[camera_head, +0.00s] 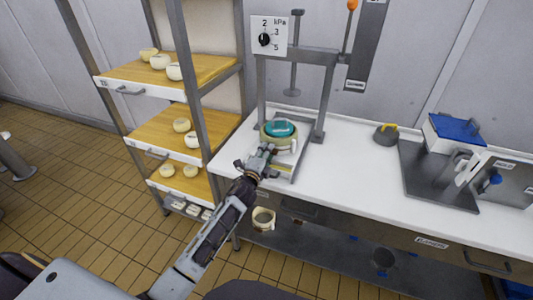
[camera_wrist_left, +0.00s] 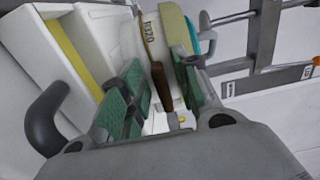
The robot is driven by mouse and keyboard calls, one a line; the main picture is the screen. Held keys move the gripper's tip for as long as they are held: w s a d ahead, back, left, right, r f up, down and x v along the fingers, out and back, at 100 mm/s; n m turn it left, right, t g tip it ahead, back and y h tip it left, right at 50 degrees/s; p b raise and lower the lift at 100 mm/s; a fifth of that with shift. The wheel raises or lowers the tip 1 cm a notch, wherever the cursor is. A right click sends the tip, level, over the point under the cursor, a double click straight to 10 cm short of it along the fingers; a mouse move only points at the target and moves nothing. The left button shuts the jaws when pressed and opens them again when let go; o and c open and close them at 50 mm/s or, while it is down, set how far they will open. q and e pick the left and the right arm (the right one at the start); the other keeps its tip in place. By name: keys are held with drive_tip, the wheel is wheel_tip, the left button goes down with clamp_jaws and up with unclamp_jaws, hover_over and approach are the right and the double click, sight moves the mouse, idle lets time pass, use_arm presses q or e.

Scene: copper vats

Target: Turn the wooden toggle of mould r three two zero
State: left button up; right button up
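The mould (camera_head: 279,134), a cream ring with a teal lid, stands on the plate under the press. In the left wrist view the mould (camera_wrist_left: 133,38) shows its side, with a label that seems to read R320 turned around. The brown wooden toggle (camera_wrist_left: 161,86) is on the mould's side and lies between my left gripper's green finger pads (camera_wrist_left: 160,92). The pads look apart, with narrow gaps beside the toggle. In the head view my left gripper (camera_head: 266,152) is at the mould's near side and hides the toggle. My right gripper is not in view.
The press frame (camera_head: 326,95) rises around the mould, with a kPa dial (camera_head: 269,35) at upper left. A rack (camera_head: 190,90) with wooden shelves of cheeses stands close left. White counter (camera_head: 345,175) is free to the right, before a yellow-handled grey weight (camera_head: 386,134) and a blue-lidded box (camera_head: 457,130).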

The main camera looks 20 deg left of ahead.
use_arm(q)
drive_tip(key=s, duration=1.2)
drive_tip(key=shift+a, duration=0.2)
idle(0.7)
drive_tip(key=shift+n, duration=0.3)
idle(0.4)
